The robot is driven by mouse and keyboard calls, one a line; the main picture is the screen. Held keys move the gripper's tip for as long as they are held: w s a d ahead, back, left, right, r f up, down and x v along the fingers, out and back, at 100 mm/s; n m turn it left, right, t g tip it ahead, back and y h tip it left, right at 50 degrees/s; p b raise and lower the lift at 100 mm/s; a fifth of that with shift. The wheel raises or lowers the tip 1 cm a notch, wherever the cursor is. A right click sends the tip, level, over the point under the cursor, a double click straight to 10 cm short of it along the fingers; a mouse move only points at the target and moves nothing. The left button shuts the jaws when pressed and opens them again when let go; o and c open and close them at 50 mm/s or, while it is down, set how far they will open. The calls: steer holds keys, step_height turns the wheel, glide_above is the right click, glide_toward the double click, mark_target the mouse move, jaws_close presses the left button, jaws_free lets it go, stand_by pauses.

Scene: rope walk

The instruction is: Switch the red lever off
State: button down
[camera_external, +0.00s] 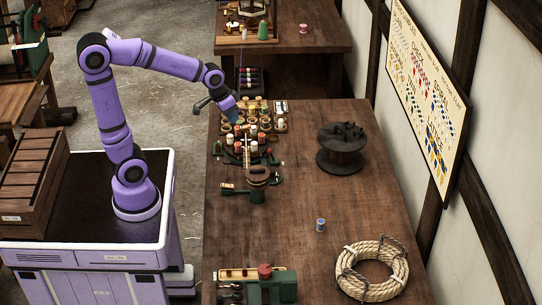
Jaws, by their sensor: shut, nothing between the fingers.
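My gripper (236,116) points down over the left far part of the wooden table, shut and empty. It is close above a group of spools and small wooden fittings (257,118); I cannot tell whether it touches any of them. No red lever is clear at this size. A green machine (277,288) at the near left of the table carries a red knob-like part (265,271); whether this is the lever, I cannot tell. My gripper is far from it. Small red-topped pieces also stand below the gripper, too small to make out.
A dark green fitting with a round wooden disc (258,176) stands below the spools. A dark reel (342,148), a small blue spool (320,225) and a rope coil (372,268) lie to the right. The table's middle (300,195) is mostly clear.

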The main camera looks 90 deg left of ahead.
steer(key=w+a+f+n+h, duration=0.1)
steer(key=w+a+f+n, duration=0.35)
steer(key=a+f, duration=0.65)
steer(key=w+a+f+n, duration=0.3)
steer(key=w+a+f, duration=0.2)
steer(key=a+f, duration=0.6)
steer(key=s+a+f+n, duration=0.2)
steer(key=a+f+n, duration=0.1)
steer(key=a+f, duration=0.4)
steer(key=a, duration=0.3)
steer(key=shift+s+a+f+t, duration=0.2)
steer(key=shift+a+f+t, duration=0.1)
steer(key=shift+a+t, duration=0.1)
steer(key=shift+f, duration=0.1)
steer(key=x, duration=0.9)
steer(key=shift+w+d+f, duration=0.1)
steer(key=shift+w+f, duration=0.1)
steer(key=shift+f, duration=0.15)
